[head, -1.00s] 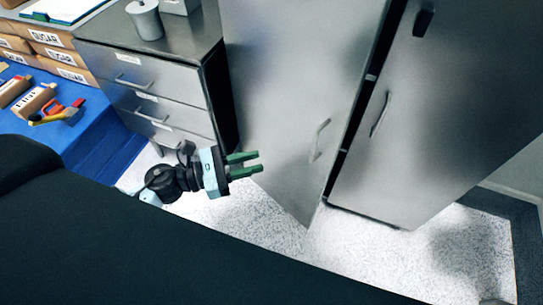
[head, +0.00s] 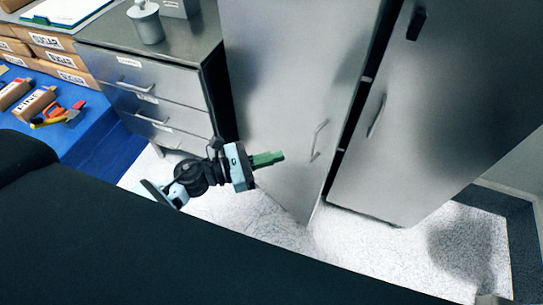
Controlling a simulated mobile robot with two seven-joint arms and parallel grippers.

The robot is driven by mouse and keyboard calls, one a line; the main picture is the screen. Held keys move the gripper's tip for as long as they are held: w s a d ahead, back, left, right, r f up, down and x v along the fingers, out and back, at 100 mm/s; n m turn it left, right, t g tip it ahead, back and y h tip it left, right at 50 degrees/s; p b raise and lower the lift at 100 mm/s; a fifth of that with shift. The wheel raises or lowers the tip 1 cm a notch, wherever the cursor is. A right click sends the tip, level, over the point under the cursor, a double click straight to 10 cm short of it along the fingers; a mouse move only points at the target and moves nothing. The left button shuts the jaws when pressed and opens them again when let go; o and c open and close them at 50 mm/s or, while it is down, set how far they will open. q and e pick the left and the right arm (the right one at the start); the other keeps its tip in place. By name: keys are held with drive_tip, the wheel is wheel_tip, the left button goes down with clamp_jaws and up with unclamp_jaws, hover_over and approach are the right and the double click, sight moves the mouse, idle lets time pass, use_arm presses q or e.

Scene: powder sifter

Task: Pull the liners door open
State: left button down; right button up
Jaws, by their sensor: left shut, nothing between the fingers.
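The tall grey metal cabinet has two doors in the head view. The left door (head: 288,85) stands slightly ajar, with a dark gap along its right edge and a bar handle (head: 319,140) low down. The right door (head: 440,110) looks nearly closed and has its own handle (head: 376,117). I cannot read which door is the liners door. My left gripper (head: 281,157) has green fingers pressed together, empty, in front of the left door and to the left of its handle, apart from it. My right gripper is out of view.
A grey drawer unit (head: 150,82) stands left of the cabinet with a lidded canister (head: 146,22) on top. A blue-covered table (head: 90,140) holds tools and boxes at far left. The speckled floor (head: 370,250) before the cabinet is clear.

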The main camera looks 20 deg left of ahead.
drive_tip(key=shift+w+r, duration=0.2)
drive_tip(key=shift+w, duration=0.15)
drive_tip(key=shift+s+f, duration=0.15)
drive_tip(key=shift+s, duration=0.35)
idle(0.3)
use_arm(q)
drive_tip(key=c, duration=1.7)
unclamp_jaws()
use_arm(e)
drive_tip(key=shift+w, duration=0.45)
